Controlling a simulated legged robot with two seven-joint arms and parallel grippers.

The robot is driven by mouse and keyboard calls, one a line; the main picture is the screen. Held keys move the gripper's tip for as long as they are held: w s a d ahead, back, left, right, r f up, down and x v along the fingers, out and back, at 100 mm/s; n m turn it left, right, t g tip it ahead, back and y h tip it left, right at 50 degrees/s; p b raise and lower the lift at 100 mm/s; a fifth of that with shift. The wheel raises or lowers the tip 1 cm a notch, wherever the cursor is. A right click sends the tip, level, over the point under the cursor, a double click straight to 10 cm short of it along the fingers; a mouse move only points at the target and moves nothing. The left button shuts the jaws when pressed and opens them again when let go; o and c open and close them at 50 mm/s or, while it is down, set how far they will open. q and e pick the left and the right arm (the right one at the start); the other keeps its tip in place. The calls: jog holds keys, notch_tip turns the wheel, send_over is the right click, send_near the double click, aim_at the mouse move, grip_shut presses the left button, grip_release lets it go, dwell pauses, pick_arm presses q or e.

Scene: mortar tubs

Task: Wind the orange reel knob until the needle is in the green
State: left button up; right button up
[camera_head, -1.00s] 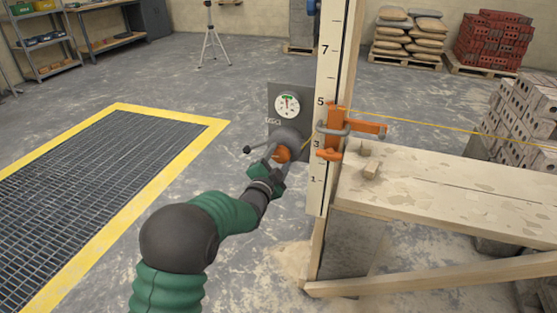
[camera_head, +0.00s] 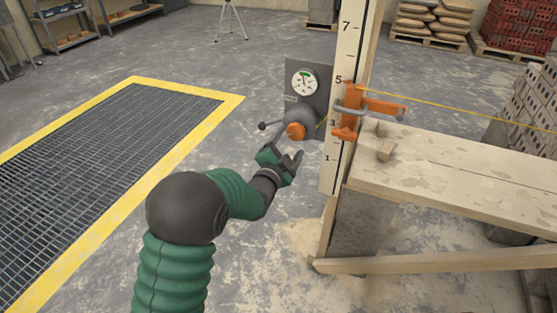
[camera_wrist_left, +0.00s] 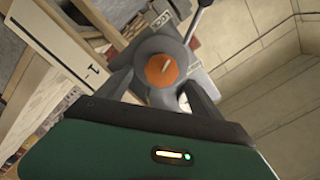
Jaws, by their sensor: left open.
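The orange reel knob (camera_head: 296,131) sits on the front of a grey reel with a side lever, fixed to a dark plate beside the measuring staff. The round white gauge (camera_head: 304,82) is above it. A green patch shows near the top of its dial; the needle is too small to read surely. My left gripper (camera_head: 281,155) is open and empty, just below and in front of the knob, apart from it. In the left wrist view the knob (camera_wrist_left: 161,70), with a pale line across its face, shows between and beyond the spread fingers. My right gripper is out of view.
The numbered staff (camera_head: 345,95) with an orange clamp (camera_head: 365,106) stands right of the reel. A yellow line runs right from the clamp. A wooden bench (camera_head: 450,185) fills the right side. A yellow-edged floor grate (camera_head: 110,165) lies left. The floor between is clear.

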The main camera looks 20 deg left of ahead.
pick_arm(q)
jog(key=s+p, duration=0.2)
jog(key=s, duration=1.1)
jog(key=shift+a, duration=0.15)
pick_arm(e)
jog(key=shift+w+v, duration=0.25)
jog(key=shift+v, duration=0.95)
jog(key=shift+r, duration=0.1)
